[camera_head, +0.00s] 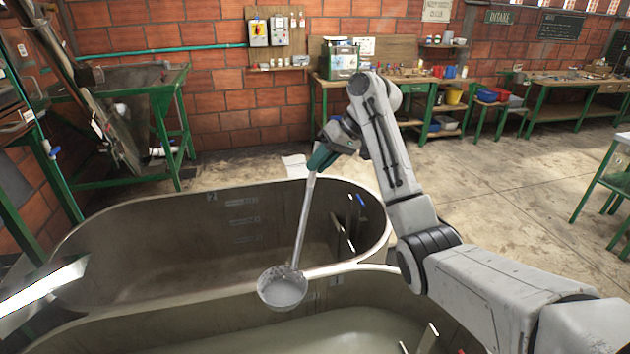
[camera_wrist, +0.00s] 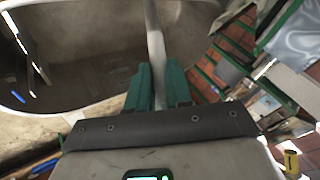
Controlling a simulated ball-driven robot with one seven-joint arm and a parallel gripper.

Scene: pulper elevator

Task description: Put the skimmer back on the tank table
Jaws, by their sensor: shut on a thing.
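The skimmer (camera_head: 304,225) is a long pale handle with a round, light grey bowl at its lower end. My gripper (camera_head: 322,158) is shut on the upper part of its handle. The handle hangs steeply, with the bowl down and to the left. In the head view the bowl overlaps the rims between two tanks; I cannot tell whether it touches them. In the wrist view the handle (camera_wrist: 153,35) runs up from between the green fingers of my gripper (camera_wrist: 158,88), and the bowl is out of view. I cannot tell which table is the tank table.
The far tank (camera_head: 130,240) looks empty inside. The near tank (camera_head: 330,335) holds greenish liquid. A green-framed table (camera_head: 175,85) stands at back left. A cluttered workbench (camera_head: 400,80) lines the brick wall. Another green-legged table (camera_head: 610,170) is at the right edge. Concrete floor at right is open.

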